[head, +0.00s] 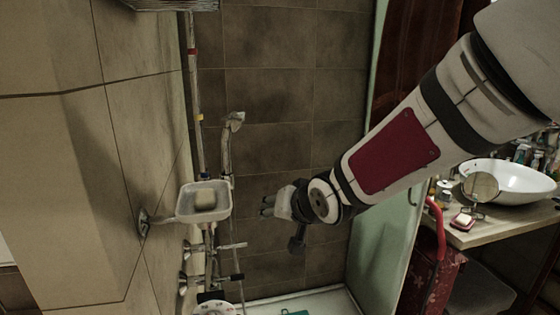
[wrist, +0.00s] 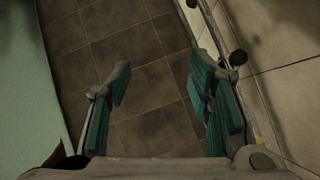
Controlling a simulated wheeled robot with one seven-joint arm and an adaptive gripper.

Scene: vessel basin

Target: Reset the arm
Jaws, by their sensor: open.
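My gripper (head: 268,205) is at the end of my arm, which reaches in from the upper right of the head view. In the wrist view my gripper (wrist: 160,98) shows two teal-padded fingers spread wide apart. Nothing is between them; brown tiles show through the gap. In the head view the gripper is in front of the brown tiled wall (head: 285,90), to the right of a wall-mounted soap dish (head: 203,215) holding a pale bar of soap (head: 204,199). A gap shows between the gripper and the dish in the picture.
A shower pipe (head: 193,90) with a hand shower (head: 232,125) runs along the corner at left. Taps (head: 190,280) are below. A pale green panel (head: 385,245) stands behind my arm. A white basin (head: 510,180) and round mirror (head: 480,187) are on a counter at right.

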